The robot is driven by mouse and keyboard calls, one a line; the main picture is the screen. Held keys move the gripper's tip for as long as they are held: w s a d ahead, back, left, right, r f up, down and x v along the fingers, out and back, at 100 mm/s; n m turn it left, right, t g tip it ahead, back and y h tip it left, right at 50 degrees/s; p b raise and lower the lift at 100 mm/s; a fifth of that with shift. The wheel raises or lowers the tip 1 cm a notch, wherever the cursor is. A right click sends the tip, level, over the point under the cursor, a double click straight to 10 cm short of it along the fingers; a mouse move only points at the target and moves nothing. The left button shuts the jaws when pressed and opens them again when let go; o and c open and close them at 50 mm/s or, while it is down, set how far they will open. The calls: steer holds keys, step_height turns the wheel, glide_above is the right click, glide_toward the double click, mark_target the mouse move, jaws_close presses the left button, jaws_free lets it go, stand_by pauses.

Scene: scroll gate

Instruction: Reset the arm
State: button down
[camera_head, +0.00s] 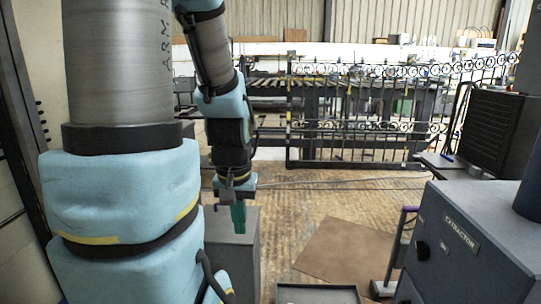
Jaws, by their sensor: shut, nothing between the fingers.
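My arm, grey and light blue, fills the left of the head view and bends down toward the middle. My gripper (238,217) hangs at its end, pointing down, with teal-green fingers. The fingers look shut and hold nothing. It is in front of or above a grey box-shaped block (243,262); I cannot tell the gap between them.
A scrolled black metal gate (360,112) stands across the back. A dark blue extractor cabinet (455,255) stands at the right, with a small stand (383,288) beside it. A brown mat (340,250) and a dark tray (318,294) lie low in the middle. The wooden floor behind is open.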

step_height(320, 180, up, 18)
steer(key=p, duration=1.5)
steer(key=shift+s+f, duration=0.1)
steer(key=shift+f, duration=0.05)
